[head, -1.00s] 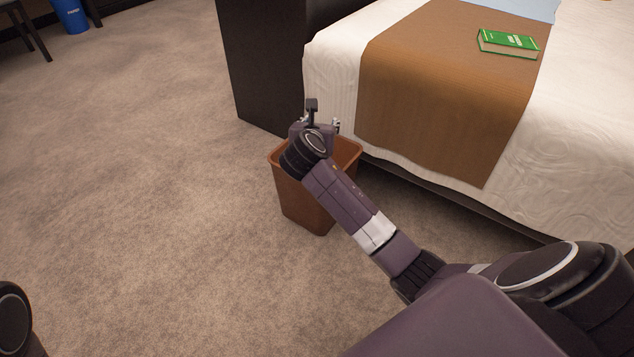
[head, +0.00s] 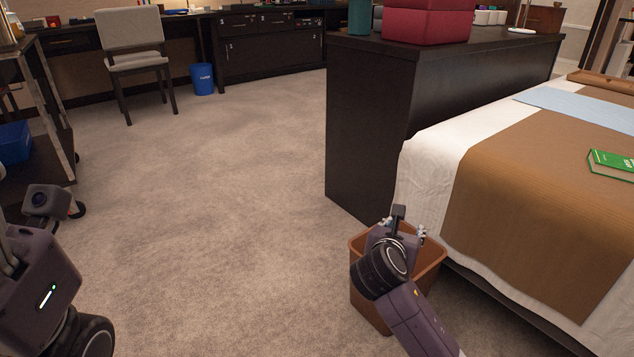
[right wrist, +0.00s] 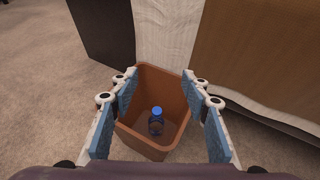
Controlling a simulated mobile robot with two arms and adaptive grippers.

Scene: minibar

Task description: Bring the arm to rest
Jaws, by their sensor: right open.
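My right gripper (right wrist: 158,120) is open over a brown bin, its two blue-padded fingers apart and nothing between them at their level. In the head view the right gripper (head: 405,228) is at the bin's (head: 432,262) opening, partly hidden by its own wrist. A small dark bottle with a blue cap (right wrist: 156,122) is inside the bin in the right wrist view, below the fingers. My left arm shows at the lower left of the head view, but I cannot make out its fingers.
A bed (head: 430,165) with a brown runner and a green book (head: 612,165) is to the right. A dark cabinet (head: 365,130) stands behind the bin. A chair (head: 135,60) and a blue bin (head: 202,79) are farther back. The carpet left of the bin is clear.

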